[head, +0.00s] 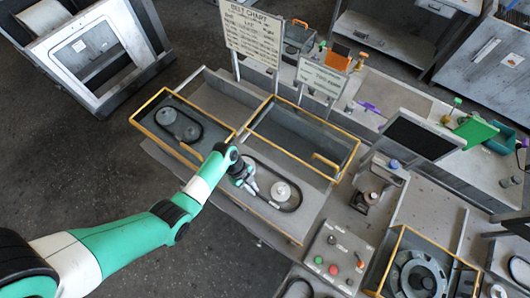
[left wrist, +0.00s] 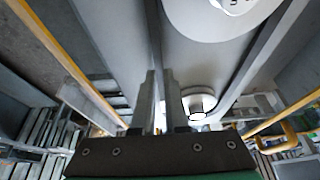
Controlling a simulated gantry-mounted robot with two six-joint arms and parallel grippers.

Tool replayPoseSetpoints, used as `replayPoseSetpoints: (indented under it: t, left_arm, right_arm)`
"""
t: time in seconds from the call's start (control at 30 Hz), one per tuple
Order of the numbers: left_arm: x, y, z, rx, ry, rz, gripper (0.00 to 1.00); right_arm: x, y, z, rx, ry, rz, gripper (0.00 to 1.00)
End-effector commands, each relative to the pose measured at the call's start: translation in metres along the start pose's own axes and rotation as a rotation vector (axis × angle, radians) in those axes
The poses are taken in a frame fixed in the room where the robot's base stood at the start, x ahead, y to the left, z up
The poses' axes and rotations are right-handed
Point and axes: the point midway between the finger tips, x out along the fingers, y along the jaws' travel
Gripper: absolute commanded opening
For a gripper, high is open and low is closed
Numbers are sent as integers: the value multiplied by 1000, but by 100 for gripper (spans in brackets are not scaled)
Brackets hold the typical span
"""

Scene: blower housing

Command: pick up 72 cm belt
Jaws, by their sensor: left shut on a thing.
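My left gripper (head: 250,187) is at the left part of the front panel of the yellow-edged housing. In the left wrist view its two fingers (left wrist: 160,100) are close together on a thin dark belt (left wrist: 155,35) that runs between them. In the head view this belt (head: 298,197) forms a long loop around a pale pulley (head: 281,191). The wrist view shows a large pale disc (left wrist: 205,18) and a small pulley (left wrist: 200,103) to the right of the fingers. No length mark is readable on the belt. My right gripper is not in view.
A second dark belt (head: 203,133) with pulleys lies in the left yellow-edged panel. An open yellow-rimmed box (head: 357,152) stands behind my gripper. A belt chart sign (head: 250,35) rises at the back. A button box (head: 337,258) is at the front right.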

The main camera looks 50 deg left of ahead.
Motion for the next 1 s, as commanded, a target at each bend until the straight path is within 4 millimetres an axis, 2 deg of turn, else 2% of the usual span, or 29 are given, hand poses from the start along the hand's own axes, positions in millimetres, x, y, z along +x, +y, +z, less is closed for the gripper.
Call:
replayPoseSetpoints:
  t: [0.33, 0.47, 0.57, 0.83, 0.87, 1.0]
  left_arm:
    - [-4, 0, -2, 1, 0, -1, 0]
    - [-17, -1, -7, 2, 0, -2, 0]
    - [-35, 0, -15, 2, 0, -4, 0]
    - [-83, 50, -56, 3, 0, -1, 0]
    - [-80, 60, -59, 3, 0, 2, 0]
    - [-88, 93, -77, 3, 0, 3, 0]
  right_arm:
    - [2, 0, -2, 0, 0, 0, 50]
    - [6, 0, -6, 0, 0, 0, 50]
    - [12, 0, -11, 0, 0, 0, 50]
    - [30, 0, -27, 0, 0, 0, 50]
    - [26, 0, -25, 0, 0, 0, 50]
    - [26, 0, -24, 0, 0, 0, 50]
